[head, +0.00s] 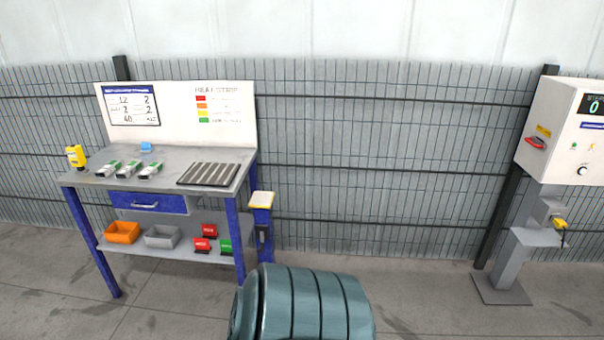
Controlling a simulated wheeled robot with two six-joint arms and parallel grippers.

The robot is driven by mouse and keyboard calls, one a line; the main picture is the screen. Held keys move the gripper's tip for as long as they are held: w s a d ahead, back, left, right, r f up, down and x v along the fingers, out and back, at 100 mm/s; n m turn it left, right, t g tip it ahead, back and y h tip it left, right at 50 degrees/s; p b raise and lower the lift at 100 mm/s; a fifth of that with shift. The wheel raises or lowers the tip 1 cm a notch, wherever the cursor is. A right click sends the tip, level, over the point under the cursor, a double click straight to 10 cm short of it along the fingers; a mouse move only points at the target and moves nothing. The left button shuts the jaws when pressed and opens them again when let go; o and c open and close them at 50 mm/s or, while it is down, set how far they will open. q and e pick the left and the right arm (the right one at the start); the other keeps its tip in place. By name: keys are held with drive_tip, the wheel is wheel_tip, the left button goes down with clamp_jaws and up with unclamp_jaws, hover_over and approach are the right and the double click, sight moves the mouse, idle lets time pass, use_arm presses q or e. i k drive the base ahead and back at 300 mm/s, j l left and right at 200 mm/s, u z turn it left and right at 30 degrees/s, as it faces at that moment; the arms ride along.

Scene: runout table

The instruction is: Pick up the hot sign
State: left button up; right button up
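Two small red signs stand on the lower shelf (180,251) of the blue-legged workbench. One red sign (209,230) is behind and slightly right of the other red sign (202,245). A green sign (226,247) stands to the right of the front red one, near the bench's front right leg. All three bear pale lettering too small to read, so I cannot tell which is the hot sign. Neither of my grippers is in view.
A teal ribbed rounded object (305,305) fills the bottom centre. An orange bin (122,232) and grey bin (161,237) share the shelf. The benchtop holds a dark slatted rack (209,174) and a yellow device (76,156). A control post (562,130) stands right; floor before it is clear.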

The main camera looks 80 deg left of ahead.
sight(202, 245)
drive_tip(key=k+j+u, duration=0.1)
drive_tip(key=u, duration=0.35)
drive_tip(key=j+u, duration=0.25)
drive_tip(key=u, duration=0.2)
drive_tip(key=j+u, duration=0.25)
drive_tip(key=u, duration=0.2)
drive_tip(key=l+u, duration=0.15)
drive_tip(key=u, duration=0.25)
drive_tip(key=l+u, duration=0.15)
drive_tip(key=u, duration=0.3)
drive_tip(key=k+l+u, duration=0.1)
drive_tip(key=u, duration=0.3)
drive_tip(key=k+l+u, duration=0.1)
drive_tip(key=u, duration=0.35)
drive_tip(key=k+l+u, duration=0.1)
drive_tip(key=u, duration=0.3)
